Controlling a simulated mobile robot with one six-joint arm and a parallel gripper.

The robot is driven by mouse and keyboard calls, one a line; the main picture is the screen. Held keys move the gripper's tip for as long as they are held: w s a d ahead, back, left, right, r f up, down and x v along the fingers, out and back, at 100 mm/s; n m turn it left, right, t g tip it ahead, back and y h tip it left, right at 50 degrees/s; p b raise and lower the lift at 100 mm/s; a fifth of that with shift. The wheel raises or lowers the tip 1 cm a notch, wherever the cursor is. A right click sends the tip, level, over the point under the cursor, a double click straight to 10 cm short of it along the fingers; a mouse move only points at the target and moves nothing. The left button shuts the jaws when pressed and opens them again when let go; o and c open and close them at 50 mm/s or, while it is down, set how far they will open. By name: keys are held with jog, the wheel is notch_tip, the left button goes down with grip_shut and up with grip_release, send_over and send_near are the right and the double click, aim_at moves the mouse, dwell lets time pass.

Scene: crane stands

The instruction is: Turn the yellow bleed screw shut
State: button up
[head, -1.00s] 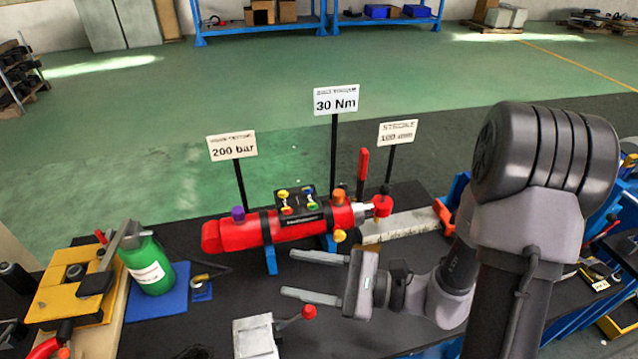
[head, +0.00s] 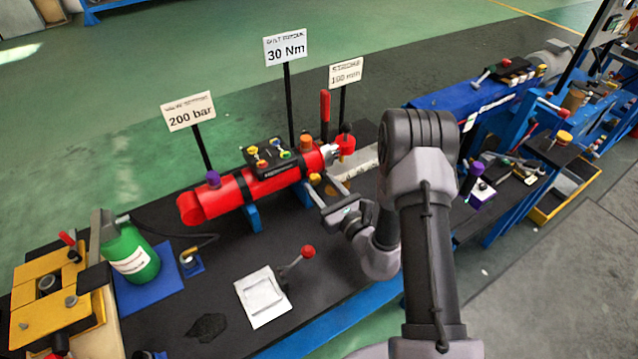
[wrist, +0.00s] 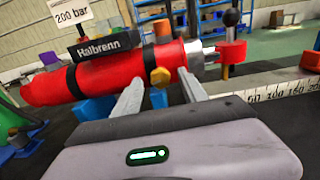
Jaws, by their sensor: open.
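The yellow bleed screw (wrist: 160,77) is a small knob on the near side of the red cylinder (wrist: 105,78), towards its rod end. In the head view the screw (head: 315,178) shows just beyond my fingertips. My gripper (head: 322,183) is open, its two fingers pointing at the cylinder. In the wrist view my gripper (wrist: 160,85) has one fingertip on each side of the screw, with visible gaps. I cannot tell whether the tips reach past the screw's head. Nothing is held.
A black valve block (head: 272,157) with coloured knobs sits on the cylinder, near an orange knob (head: 305,142) and a purple knob (head: 213,178). A green bottle (head: 130,255) stands left.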

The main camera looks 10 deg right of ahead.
jog(key=shift+x, duration=0.8)
jog(key=shift+c, duration=0.2)
grip_shut()
